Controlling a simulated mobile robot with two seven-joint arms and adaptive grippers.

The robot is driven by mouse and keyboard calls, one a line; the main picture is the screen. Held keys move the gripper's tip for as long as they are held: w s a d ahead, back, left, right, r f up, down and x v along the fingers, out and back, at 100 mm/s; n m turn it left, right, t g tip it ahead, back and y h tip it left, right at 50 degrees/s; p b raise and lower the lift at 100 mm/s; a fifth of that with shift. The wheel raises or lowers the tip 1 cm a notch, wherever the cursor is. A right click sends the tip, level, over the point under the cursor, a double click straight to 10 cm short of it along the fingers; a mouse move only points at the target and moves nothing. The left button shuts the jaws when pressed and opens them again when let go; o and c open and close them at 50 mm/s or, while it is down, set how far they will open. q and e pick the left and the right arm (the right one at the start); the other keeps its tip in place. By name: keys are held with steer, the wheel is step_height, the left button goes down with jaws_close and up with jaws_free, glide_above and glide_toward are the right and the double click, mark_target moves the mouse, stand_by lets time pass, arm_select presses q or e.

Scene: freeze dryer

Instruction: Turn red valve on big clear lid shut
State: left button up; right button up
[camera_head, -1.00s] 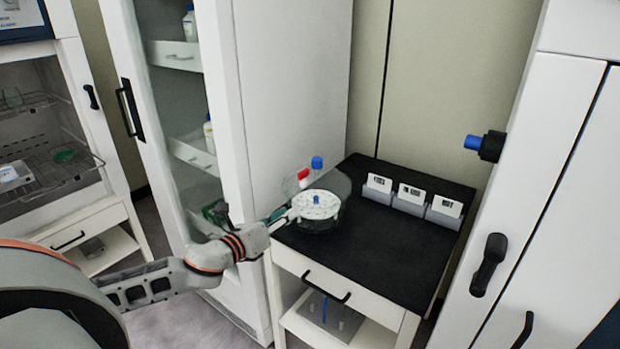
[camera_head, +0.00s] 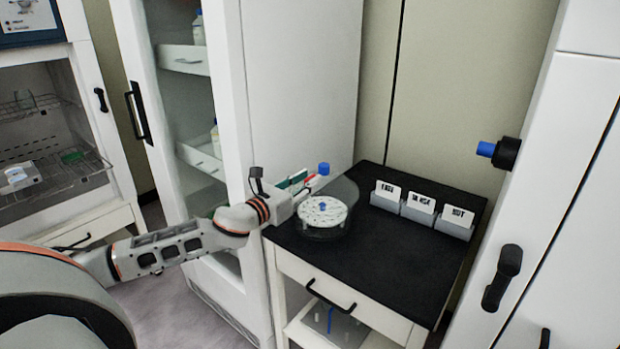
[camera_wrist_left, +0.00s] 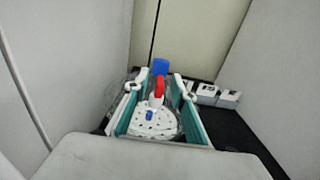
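The big clear lid (camera_head: 343,190) stands on the black tabletop at its left rear corner, with a white perforated disc (camera_head: 322,210) showing inside it. A blue knob (camera_head: 323,168) is on top of the lid, and the red valve is beside it. My left gripper (camera_head: 303,184) is at the lid's left side, close to the valve. In the left wrist view the two teal-padded fingers are apart, and the red valve (camera_wrist_left: 157,88) shows between them, touching neither as far as I can tell. The blue knob (camera_wrist_left: 160,66) is just behind it. My right gripper is out of view.
Three labelled grey card holders (camera_head: 420,210) stand along the table's rear right edge. The front right of the black tabletop (camera_head: 390,255) is clear. A tall white cabinet (camera_head: 300,90) rises close behind my left gripper. A black-and-blue knob (camera_head: 500,151) sticks out at the right.

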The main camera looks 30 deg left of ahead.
arm_select(q)
steer(key=shift+w, duration=0.8)
jaws_close()
